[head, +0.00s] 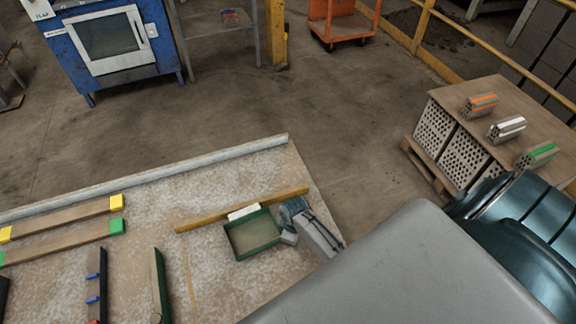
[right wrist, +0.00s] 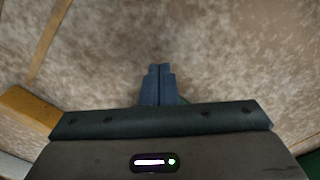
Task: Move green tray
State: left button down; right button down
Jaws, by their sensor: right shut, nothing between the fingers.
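The green tray (head: 231,247) lies on the speckled worktable, a shallow rectangular box with a brown inside and green rim. A white block or label sits at its back edge (head: 243,211). My right gripper (head: 287,238) is beside the tray's right side in the head view; whether it touches the rim cannot be told. In the right wrist view its fingers (right wrist: 158,82) are shut together and empty above the table surface. A green edge (right wrist: 309,162) shows at the lower right there, perhaps the tray. My left gripper is not in view.
A wooden bar (head: 205,220) lies right behind the tray. Bars with yellow and green ends (head: 70,217) and dark upright strips (head: 159,285) lie to the left. A pallet of hollow bricks (head: 455,145) stands at the right. The table left of the tray has bare room.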

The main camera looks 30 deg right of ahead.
jog(key=shift+w+a, duration=0.6)
jog(key=shift+w, duration=0.15)
jog(key=shift+w+a+r+p, duration=0.1)
jog(key=shift+w+a+p, duration=0.4)
jog(key=shift+w, duration=0.25)
jog(key=shift+r, duration=0.1)
